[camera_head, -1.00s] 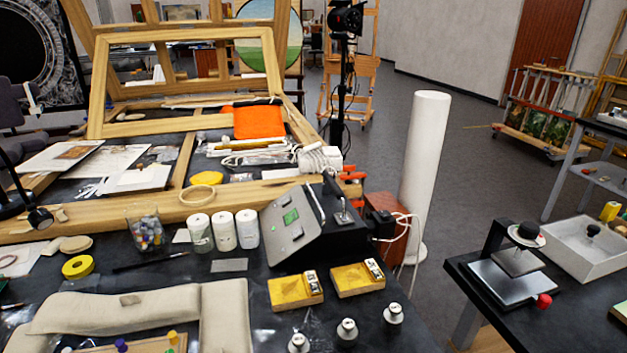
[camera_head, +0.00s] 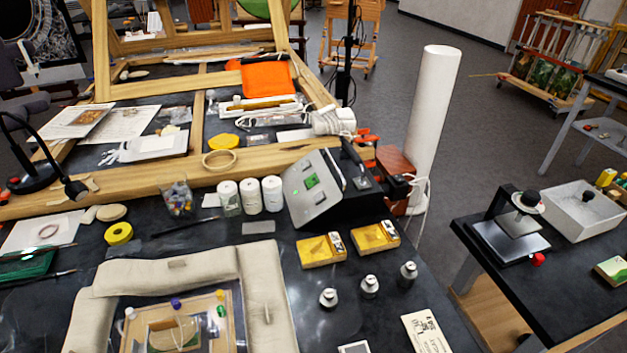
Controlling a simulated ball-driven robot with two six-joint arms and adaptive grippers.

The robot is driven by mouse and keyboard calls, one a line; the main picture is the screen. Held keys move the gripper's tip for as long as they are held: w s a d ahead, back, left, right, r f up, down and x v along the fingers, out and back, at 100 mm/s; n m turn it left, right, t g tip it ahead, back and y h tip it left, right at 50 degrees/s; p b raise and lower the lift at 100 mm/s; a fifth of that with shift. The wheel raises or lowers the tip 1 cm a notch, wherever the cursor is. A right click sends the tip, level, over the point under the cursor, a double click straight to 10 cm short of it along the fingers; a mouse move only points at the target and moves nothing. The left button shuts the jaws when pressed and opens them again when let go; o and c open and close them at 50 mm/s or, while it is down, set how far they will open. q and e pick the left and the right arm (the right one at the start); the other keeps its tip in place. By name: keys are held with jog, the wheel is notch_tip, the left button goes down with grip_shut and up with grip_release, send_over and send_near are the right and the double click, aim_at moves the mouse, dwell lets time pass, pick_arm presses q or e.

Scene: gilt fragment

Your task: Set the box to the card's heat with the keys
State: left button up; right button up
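The box (camera_head: 325,190) is a black unit with a sloped grey front panel, standing at the right back of the dark table. A small green display (camera_head: 312,181) glows on its panel; its digits are too small to read. Any keys on the panel are too small to make out. A pale card (camera_head: 428,333) with dark print lies at the table's front right, partly cut off by the lower frame edge; its text is not readable. A white-edged piece (camera_head: 354,347) shows at the bottom edge beside it. Neither of my grippers is in view.
Two yellow trays (camera_head: 321,250) and several small metal-topped jars (camera_head: 370,287) stand before the box. White-lidded jars (camera_head: 250,196) stand left of it. A padded beige frame (camera_head: 265,290) fills the front left. A white roll (camera_head: 436,110) stands behind right. A side table (camera_head: 560,270) is at right.

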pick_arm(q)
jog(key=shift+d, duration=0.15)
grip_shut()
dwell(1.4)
